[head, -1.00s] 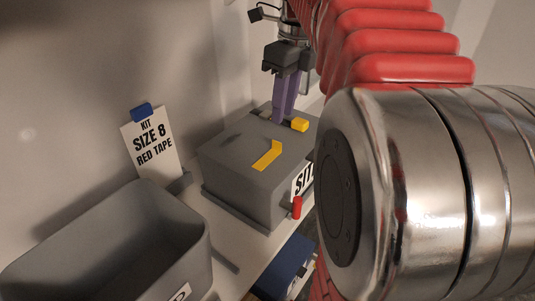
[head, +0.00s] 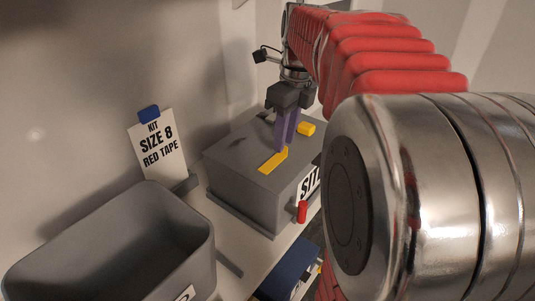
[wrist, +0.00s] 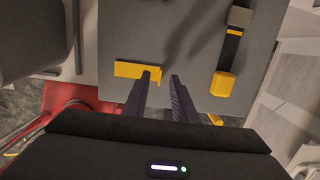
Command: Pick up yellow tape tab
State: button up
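The yellow tape tab (head: 270,164) lies on the lid of a grey box, with a short raised end at its right. In the wrist view the tab (wrist: 128,69) is just left of the fingertips. My gripper (head: 284,149) points down at the tab's raised end. In the wrist view my gripper (wrist: 164,77) has its two purple fingers apart with a gap between them. The left fingertip overlaps the tab's right end in the picture; I cannot tell if it touches. Part of the raised end is hidden by the fingers.
The grey box (head: 235,172) has a red piece (head: 302,212) at its front corner. A yellow block (head: 306,129) sits on the lid, right of the fingers. A grey bin (head: 190,246) and a "KIT SIZE 8 RED TAPE" card (head: 158,150) stand to the left.

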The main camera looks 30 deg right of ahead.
jog(key=shift+w+f, duration=0.1)
jog(key=shift+f, duration=0.85)
jog(key=shift+c, duration=0.3)
grip_shut()
